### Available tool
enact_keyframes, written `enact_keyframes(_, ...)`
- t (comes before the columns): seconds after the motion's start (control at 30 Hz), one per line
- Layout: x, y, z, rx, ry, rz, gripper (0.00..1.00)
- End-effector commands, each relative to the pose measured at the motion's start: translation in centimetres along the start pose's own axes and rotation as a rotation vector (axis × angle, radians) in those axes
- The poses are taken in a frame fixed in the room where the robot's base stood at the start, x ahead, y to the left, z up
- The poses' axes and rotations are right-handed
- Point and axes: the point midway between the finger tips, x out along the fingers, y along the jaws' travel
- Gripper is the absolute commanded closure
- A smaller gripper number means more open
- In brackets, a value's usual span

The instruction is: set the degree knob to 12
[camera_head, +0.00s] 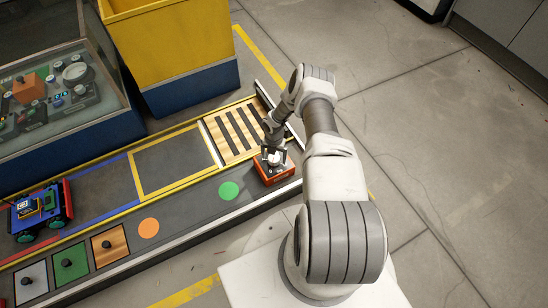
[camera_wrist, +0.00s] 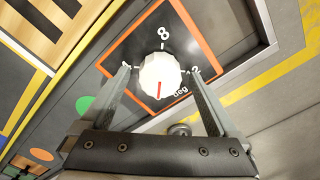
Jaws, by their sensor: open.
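The white degree knob (camera_wrist: 160,72) sits on a dark panel with an orange-red border (camera_wrist: 203,44). Its red pointer line points down in the wrist view, close to the "deg" lettering. An "8" is printed above the knob. A "2" shows to its right, partly hidden by a finger, so I cannot read the whole number. My gripper (camera_wrist: 157,72) is open, with one finger on each side of the knob. I cannot tell whether either finger touches it. In the head view the orange-red knob box (camera_head: 274,177) stands on the bench under my gripper (camera_head: 273,148).
A slatted wooden panel (camera_head: 238,128) and a green disc (camera_head: 229,191) lie beside the knob box. An orange disc (camera_head: 148,228), small knob tiles (camera_head: 108,246) and a blue-red wheeled toy (camera_head: 40,208) are further left. A yellow-and-blue bin (camera_head: 175,45) stands behind.

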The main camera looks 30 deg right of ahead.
Motion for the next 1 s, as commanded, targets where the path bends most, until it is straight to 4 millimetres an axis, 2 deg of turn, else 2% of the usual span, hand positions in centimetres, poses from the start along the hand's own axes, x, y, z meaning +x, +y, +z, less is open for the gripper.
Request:
enact_keyframes(0.2,-0.03,0.02,0.01,0.0,0.0,0.0,0.07)
enact_keyframes(0.67,-0.05,0.01,0.01,0.0,0.0,0.0,0.89)
enact_keyframes(1.0,-0.05,0.01,0.03,0.049,-0.001,0.0,0.9)
